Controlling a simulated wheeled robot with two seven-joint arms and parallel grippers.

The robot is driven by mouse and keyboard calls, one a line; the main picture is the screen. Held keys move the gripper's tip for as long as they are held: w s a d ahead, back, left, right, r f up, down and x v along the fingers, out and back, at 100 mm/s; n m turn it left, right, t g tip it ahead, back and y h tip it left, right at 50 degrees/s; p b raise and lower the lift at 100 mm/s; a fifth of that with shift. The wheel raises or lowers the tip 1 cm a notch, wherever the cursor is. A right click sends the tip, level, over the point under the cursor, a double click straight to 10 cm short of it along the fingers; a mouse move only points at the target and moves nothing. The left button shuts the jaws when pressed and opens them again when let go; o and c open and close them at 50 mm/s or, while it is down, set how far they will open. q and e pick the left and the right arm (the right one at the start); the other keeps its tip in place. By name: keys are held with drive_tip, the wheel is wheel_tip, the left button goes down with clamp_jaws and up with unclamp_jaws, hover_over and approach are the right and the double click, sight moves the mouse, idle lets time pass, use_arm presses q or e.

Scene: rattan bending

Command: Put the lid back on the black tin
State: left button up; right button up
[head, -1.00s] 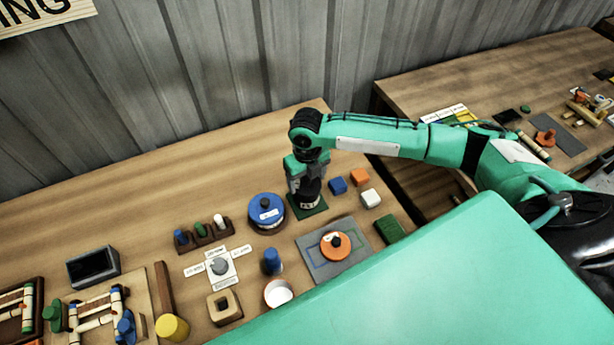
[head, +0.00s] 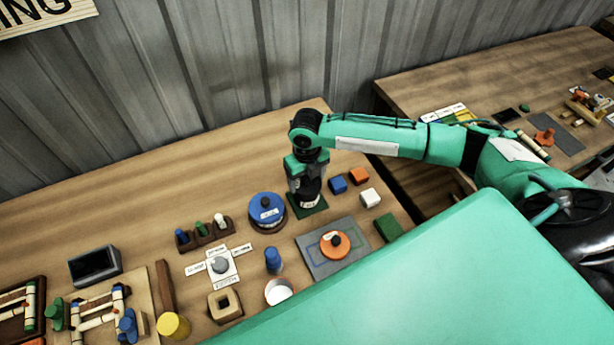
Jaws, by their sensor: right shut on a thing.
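The black tin (head: 311,199) with a pale label stands upright on a dark green mat (head: 322,210), towards the back of the table. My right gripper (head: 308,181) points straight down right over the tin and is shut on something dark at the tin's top. This looks like the black lid, but the fingers cover most of it. I cannot tell whether the lid is seated on the rim or held just above it. My left gripper is not in view.
A blue lidded tin (head: 266,209) stands close to the left. An orange lid (head: 335,245) lies on a grey mat (head: 317,264) in front. Bare table lies behind.

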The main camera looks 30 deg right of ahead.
drive_tip(key=o, duration=1)
drive_tip(key=shift+o, duration=0.3)
drive_tip(key=shift+r, duration=0.1)
drive_tip(key=shift+r+p, duration=3.4)
drive_tip(key=shift+r, duration=0.05)
clamp_jaws()
